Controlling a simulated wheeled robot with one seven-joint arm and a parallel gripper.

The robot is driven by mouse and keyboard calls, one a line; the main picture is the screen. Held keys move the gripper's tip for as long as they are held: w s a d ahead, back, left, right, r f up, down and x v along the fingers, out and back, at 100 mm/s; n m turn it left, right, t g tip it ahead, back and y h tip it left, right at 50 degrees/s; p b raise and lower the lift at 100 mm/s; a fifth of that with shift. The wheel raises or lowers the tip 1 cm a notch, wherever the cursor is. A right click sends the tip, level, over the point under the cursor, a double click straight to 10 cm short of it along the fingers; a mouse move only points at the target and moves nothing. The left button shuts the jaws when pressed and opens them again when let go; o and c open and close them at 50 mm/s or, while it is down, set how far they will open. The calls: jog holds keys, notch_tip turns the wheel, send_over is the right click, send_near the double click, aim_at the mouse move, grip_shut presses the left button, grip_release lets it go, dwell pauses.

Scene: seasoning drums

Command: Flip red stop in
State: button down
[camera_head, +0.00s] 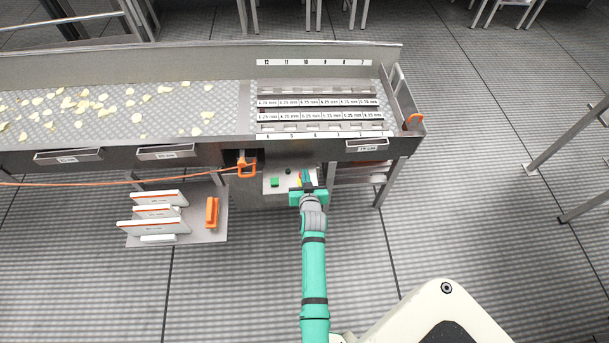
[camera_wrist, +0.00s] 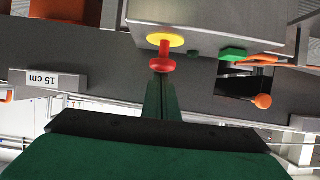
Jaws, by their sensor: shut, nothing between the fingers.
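The red stop (camera_wrist: 162,62) is a red mushroom knob on a yellow disc (camera_wrist: 165,40), on the face of a grey control box (camera_wrist: 215,22). My gripper (camera_wrist: 161,80) is shut and empty, its narrow fingers pointing at the knob. The fingertips are right at the knob in the wrist view; I cannot tell whether they touch it. In the head view, my gripper (camera_head: 307,186) is at the control box (camera_head: 270,188) under the machine, and mostly hides the stop.
A green button (camera_head: 274,182) and a dark button (camera_head: 288,171) sit on the same box. An orange-handled part (camera_head: 246,168) hangs to its left. A shelf (camera_head: 210,236) with white boxes and an orange item stands lower left. The machine's conveyor edge overhangs the box.

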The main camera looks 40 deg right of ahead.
jog(key=shift+f, duration=1)
jog(key=shift+r, duration=0.1)
jog(key=shift+w+r, duration=0.1)
jog(key=shift+r, duration=0.3)
jog(key=r, duration=0.3)
jog(key=shift+w+d, duration=0.15)
jog(key=shift+w, duration=0.1)
jog(key=v, duration=1)
jog(key=shift+r, duration=0.25)
jog(key=shift+d, duration=0.15)
